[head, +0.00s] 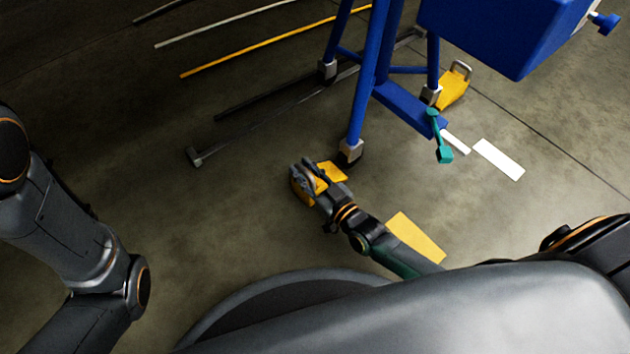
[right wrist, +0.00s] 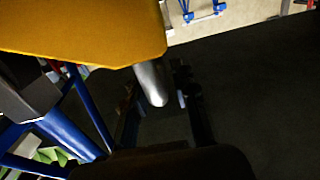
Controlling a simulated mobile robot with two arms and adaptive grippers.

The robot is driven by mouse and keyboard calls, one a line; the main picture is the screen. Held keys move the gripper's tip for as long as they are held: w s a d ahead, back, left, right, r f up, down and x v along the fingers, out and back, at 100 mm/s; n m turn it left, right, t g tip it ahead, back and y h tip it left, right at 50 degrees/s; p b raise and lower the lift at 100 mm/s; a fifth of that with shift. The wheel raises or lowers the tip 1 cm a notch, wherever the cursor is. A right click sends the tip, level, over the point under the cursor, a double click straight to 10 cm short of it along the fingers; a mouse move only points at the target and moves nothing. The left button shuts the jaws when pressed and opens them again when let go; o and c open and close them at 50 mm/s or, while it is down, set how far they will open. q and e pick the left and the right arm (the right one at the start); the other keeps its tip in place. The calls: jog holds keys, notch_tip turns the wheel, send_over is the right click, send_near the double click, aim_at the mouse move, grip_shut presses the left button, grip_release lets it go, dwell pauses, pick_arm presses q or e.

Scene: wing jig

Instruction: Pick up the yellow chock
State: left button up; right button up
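The yellow chock (head: 332,171) is at my right gripper (head: 312,182), in front of the blue stand's near foot in the head view. Yellow shows on both sides of the gripper, which hides its middle. In the right wrist view the chock (right wrist: 85,30) fills the upper left, and its silver handle (right wrist: 151,83) reaches between the dark fingers (right wrist: 165,105). The right gripper appears shut on this handle; the fingertips are dark. Whether the chock touches the floor is not clear. A second yellow chock (head: 455,90) with a metal handle stands by the stand's farther foot. My left gripper is out of view.
The blue stand (head: 372,75) rises just behind the right gripper, with a teal part (head: 439,138) at its low beam. A yellow patch (head: 415,238) and a white patch (head: 499,159) lie on the floor.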

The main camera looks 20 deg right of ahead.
grip_shut()
jog(key=shift+r, duration=0.15)
jog(key=shift+r, duration=0.15)
